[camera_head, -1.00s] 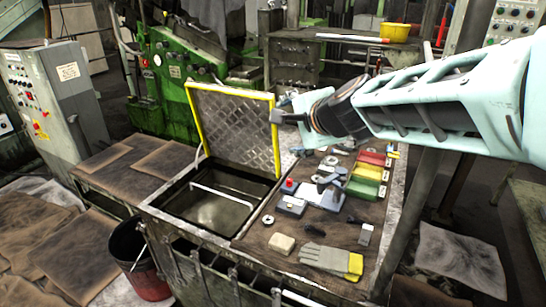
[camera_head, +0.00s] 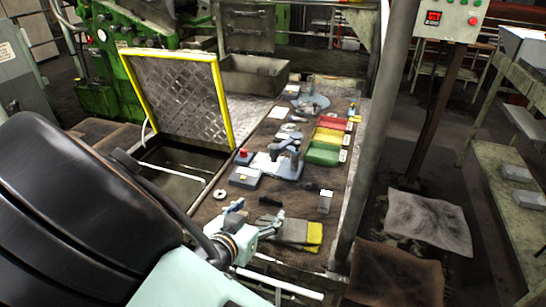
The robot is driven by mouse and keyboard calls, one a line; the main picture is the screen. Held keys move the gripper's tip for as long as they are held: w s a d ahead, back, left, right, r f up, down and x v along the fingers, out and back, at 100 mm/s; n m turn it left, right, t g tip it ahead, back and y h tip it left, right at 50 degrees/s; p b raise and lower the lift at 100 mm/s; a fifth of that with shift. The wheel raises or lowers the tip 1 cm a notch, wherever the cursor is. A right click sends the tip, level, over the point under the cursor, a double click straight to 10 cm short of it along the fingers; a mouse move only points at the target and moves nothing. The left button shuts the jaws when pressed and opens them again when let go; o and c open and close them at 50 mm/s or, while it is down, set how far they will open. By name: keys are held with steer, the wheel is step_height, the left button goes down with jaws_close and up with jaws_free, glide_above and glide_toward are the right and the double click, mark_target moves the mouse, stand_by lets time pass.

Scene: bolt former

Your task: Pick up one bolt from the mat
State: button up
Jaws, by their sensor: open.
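The brown mat (camera_head: 232,207) covers the bench top right of the open hatch. Small dark pieces (camera_head: 270,200) lie on it near my gripper; they are too small to tell whether any is a bolt. My arm hides the lower left of the view and part of the bench's front.
A grey device with a lever (camera_head: 280,163), a metal ring (camera_head: 220,193) and green, yellow and red bins (camera_head: 322,154) stand farther back. A raised yellow-framed lid (camera_head: 185,95) and a grey post (camera_head: 362,130) flank the bench.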

mark_target(271, 200)
steer(key=x, duration=0.5)
steer(key=shift+w+f+b, duration=0.1)
steer(key=shift+b, duration=0.3)
steer(key=shift+x, duration=2.65)
steer(key=shift+a+f, duration=0.15)
steer(key=shift+a, duration=0.05)
steer(key=shift+c, duration=0.3)
steer(key=c, duration=1.3)
